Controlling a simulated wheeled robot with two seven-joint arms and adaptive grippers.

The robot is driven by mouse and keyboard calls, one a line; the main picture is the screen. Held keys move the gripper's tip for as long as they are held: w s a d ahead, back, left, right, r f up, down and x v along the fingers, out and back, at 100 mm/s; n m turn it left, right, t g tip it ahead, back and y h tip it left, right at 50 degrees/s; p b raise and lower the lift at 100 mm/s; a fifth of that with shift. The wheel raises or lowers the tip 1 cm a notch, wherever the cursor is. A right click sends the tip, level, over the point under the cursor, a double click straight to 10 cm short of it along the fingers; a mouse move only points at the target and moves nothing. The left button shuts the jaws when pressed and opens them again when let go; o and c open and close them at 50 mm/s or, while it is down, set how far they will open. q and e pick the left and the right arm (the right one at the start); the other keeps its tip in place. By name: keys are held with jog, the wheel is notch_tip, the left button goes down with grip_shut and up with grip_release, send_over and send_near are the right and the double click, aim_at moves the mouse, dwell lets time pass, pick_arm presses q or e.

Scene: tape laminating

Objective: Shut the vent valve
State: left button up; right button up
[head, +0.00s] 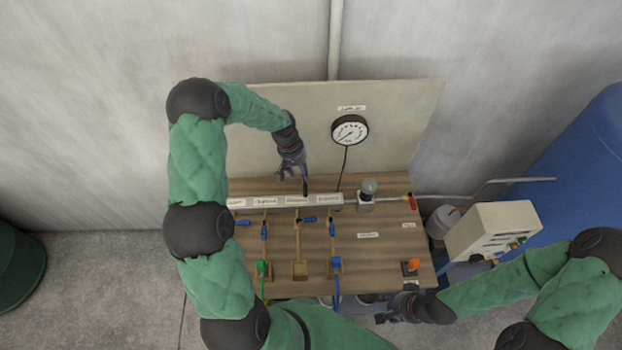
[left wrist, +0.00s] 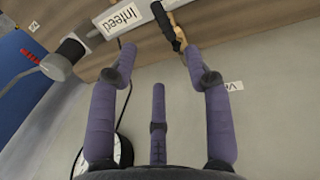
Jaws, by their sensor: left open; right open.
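A small valve with a black lever (left wrist: 166,20) and a brass body (left wrist: 181,43) sits by the white manifold in the left wrist view, beside the "Infeed" label (left wrist: 121,14). A partly hidden label (left wrist: 233,86) starting with "V" is on the back panel near it. In the head view the dark lever (head: 305,187) stands at the manifold (head: 285,200), just below my left gripper (head: 290,176). My left gripper, also in the left wrist view (left wrist: 160,55), is open and empty, the lever lying beyond its fingertips. My right gripper (head: 385,318) is open near the bench's front right corner.
The wooden bench (head: 385,250) carries several blue-handled valves (head: 332,229), a green connector (head: 262,267), an orange knob (head: 413,263) and a red handle (head: 412,201). A gauge (head: 350,131) hangs on the back panel (head: 410,110). A control box (head: 490,232) stands at right.

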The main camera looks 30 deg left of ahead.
aim_at(306, 189)
pick_arm(q)
jog(key=f, duration=0.3)
jog(key=d+f, duration=0.1)
jog(key=f, duration=0.2)
jog(key=f+p, duration=0.1)
jog(key=f, duration=0.2)
jog(key=shift+w+d+f, duration=0.15)
jog(key=shift+d+f, duration=0.15)
jog(key=shift+d, duration=0.05)
jog(key=shift+w+f, duration=0.1)
jog(key=shift+f, duration=0.15)
grip_shut()
